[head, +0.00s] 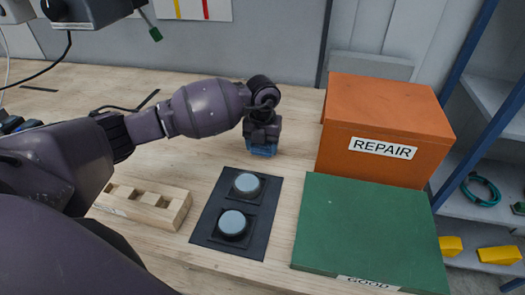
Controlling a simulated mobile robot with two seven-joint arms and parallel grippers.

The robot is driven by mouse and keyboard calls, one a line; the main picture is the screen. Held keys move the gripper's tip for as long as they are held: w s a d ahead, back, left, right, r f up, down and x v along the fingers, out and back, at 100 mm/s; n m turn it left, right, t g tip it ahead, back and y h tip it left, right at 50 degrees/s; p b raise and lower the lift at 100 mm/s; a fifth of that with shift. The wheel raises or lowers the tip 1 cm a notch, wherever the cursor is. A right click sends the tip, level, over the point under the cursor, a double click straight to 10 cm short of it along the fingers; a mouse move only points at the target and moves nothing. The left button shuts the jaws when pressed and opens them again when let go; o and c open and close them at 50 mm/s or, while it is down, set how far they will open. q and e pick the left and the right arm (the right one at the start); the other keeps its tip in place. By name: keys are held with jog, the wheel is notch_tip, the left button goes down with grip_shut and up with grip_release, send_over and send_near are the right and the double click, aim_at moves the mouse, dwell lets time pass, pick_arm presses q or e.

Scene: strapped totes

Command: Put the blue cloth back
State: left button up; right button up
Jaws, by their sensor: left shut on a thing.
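My left arm reaches in from the left over the wooden workbench. My left gripper (262,140) points down behind the black mat and is shut on the blue cloth (263,151). Only a small blue part of the cloth shows below the fingers, at or just above the bench top; I cannot tell if it touches. My right gripper is not in view.
An orange box labelled REPAIR (385,115) and a green box labelled GOOD (367,230) stand to the right. A black mat (208,222) holds two round grey-topped pieces. A wooden block with slots (178,211) lies left of it. Shelves (488,225) stand at far right.

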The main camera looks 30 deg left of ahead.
pick_arm(q)
jog(key=shift+f, duration=1.25)
jog(key=shift+f, duration=0.2)
jog(key=o, duration=0.9)
jog(key=shift+r, duration=0.1)
notch_tip(320, 180, up, 12)
jog(key=shift+r, duration=0.15)
